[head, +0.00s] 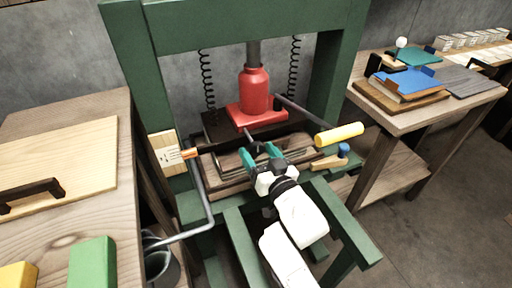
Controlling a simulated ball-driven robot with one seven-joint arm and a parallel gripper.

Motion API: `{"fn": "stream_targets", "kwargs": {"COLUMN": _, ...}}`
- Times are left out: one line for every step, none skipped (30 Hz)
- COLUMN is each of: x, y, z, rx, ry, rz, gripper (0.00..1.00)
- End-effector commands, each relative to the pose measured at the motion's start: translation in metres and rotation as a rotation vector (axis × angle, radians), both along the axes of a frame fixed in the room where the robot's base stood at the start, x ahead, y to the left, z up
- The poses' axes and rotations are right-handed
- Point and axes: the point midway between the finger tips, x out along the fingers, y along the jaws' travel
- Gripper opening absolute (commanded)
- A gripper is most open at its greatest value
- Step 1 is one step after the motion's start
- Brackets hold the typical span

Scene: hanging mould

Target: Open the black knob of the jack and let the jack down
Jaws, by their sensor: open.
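The red jack (255,95) stands upright on a red base (262,118) inside the green press frame (127,60). Its grey ram (253,53) reaches up to the top beam. A small black knob (277,103) shows on the right side of the jack. A lever rod with a yellow grip (339,134) runs from the jack to the lower right. My gripper (260,151), with teal fingers, is open and sits in front of and below the jack, apart from the knob. A thin grey rod (248,136) shows just beyond the fingers.
Springs (207,80) hang either side of the jack. A bent grey bar (200,185) stands at the left. A wooden bench (60,225) is on the left, and a table with a blue folder (407,83) is on the right. A blue-topped knob (343,150) lies right of my gripper.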

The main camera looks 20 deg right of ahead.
Motion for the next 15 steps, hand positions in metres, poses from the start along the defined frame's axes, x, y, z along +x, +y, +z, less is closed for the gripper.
{"fn": "stream_targets", "kwargs": {"x": 0.007, "y": 0.000, "z": 0.001, "rx": 0.002, "ry": 0.000, "rz": 0.000, "gripper": 0.69}}
{"fn": "stream_targets", "kwargs": {"x": 0.009, "y": 0.000, "z": 0.001, "rx": 0.002, "ry": 0.000, "rz": 0.000, "gripper": 0.69}}
{"fn": "stream_targets", "kwargs": {"x": 0.012, "y": 0.000, "z": 0.000, "rx": 0.002, "ry": 0.001, "rz": -0.001, "gripper": 0.69}}
{"fn": "stream_targets", "kwargs": {"x": 0.014, "y": 0.001, "z": 0.000, "rx": 0.001, "ry": 0.001, "rz": -0.001, "gripper": 0.69}}
{"fn": "stream_targets", "kwargs": {"x": 0.016, "y": 0.001, "z": 0.000, "rx": 0.001, "ry": 0.001, "rz": -0.001, "gripper": 0.69}}
{"fn": "stream_targets", "kwargs": {"x": 0.017, "y": 0.001, "z": 0.000, "rx": 0.000, "ry": 0.001, "rz": -0.001, "gripper": 0.69}}
{"fn": "stream_targets", "kwargs": {"x": 0.018, "y": 0.001, "z": 0.000, "rx": 0.000, "ry": 0.001, "rz": -0.001, "gripper": 0.69}}
{"fn": "stream_targets", "kwargs": {"x": 0.019, "y": 0.001, "z": 0.000, "rx": 0.000, "ry": 0.001, "rz": -0.001, "gripper": 0.69}}
{"fn": "stream_targets", "kwargs": {"x": 0.019, "y": 0.001, "z": -0.001, "rx": 0.000, "ry": 0.001, "rz": -0.001, "gripper": 0.69}}
{"fn": "stream_targets", "kwargs": {"x": 0.019, "y": 0.001, "z": -0.001, "rx": 0.000, "ry": 0.002, "rz": -0.001, "gripper": 0.69}}
{"fn": "stream_targets", "kwargs": {"x": 0.019, "y": 0.001, "z": -0.001, "rx": 0.000, "ry": 0.002, "rz": -0.001, "gripper": 0.69}}
{"fn": "stream_targets", "kwargs": {"x": 0.019, "y": 0.001, "z": -0.001, "rx": 0.000, "ry": 0.002, "rz": -0.001, "gripper": 0.69}}
{"fn": "stream_targets", "kwargs": {"x": 0.019, "y": 0.000, "z": -0.001, "rx": 0.000, "ry": 0.002, "rz": -0.001, "gripper": 0.69}}
{"fn": "stream_targets", "kwargs": {"x": 0.019, "y": 0.001, "z": -0.001, "rx": 0.000, "ry": 0.002, "rz": -0.001, "gripper": 0.69}}
{"fn": "stream_targets", "kwargs": {"x": 0.019, "y": 0.001, "z": -0.001, "rx": 0.000, "ry": 0.001, "rz": -0.001, "gripper": 0.69}}
